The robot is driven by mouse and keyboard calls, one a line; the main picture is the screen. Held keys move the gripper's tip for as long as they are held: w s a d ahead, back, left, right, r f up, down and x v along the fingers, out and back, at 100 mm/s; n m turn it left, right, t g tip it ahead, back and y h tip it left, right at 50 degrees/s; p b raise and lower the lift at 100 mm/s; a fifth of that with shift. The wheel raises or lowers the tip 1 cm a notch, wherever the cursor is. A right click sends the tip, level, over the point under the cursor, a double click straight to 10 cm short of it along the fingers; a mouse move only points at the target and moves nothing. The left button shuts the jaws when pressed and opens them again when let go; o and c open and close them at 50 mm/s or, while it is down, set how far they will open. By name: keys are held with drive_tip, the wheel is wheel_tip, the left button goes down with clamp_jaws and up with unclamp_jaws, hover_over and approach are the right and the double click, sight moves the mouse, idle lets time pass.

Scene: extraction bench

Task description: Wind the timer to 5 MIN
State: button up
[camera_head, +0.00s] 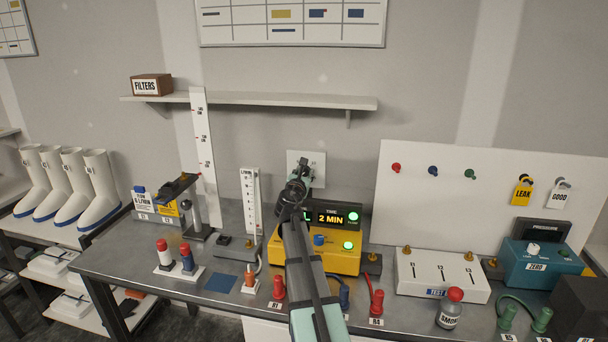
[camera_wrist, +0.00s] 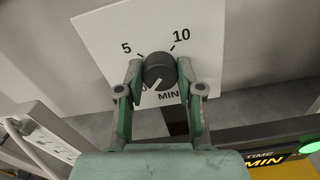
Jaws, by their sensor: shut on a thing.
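The timer is a white plate (camera_wrist: 100,45) on the wall with a dark round knob (camera_wrist: 160,66). Black marks for 5 and 10 stand above the knob, and MIN is printed below it. The knob's white pointer line aims down and left, away from both marks. My gripper (camera_wrist: 159,72) has one finger on each side of the knob and is shut on it. In the head view, my gripper (camera_head: 298,186) covers the knob, and part of the plate (camera_head: 294,158) shows behind it. The yellow unit's display (camera_head: 331,218) reads TIME 2 MIN.
The yellow unit (camera_head: 345,262) with a lit green button stands below my gripper. A white gauge stand (camera_head: 250,205) is to the left. A large white board (camera_head: 430,215) and a white switch box (camera_head: 440,280) are to the right. Red plugs stand along the front.

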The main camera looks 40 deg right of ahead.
drive_tip(key=shift+m+b, duration=0.3)
drive_tip(key=shift+b, duration=0.05)
drive_tip(key=m+b, duration=0.2)
drive_tip(key=shift+f+m+b, duration=0.15)
drive_tip(key=shift+m+b, duration=0.15)
drive_tip(key=m+b, duration=1.2)
drive_tip(key=b, duration=0.1)
drive_tip(key=shift+f+m, duration=0.1)
drive_tip(key=shift+m, duration=0.2)
drive_tip(key=m+b, duration=0.3)
drive_tip(key=shift+r, duration=0.2)
drive_tip(key=o, duration=1.2)
drive_tip(key=shift+c, duration=0.2)
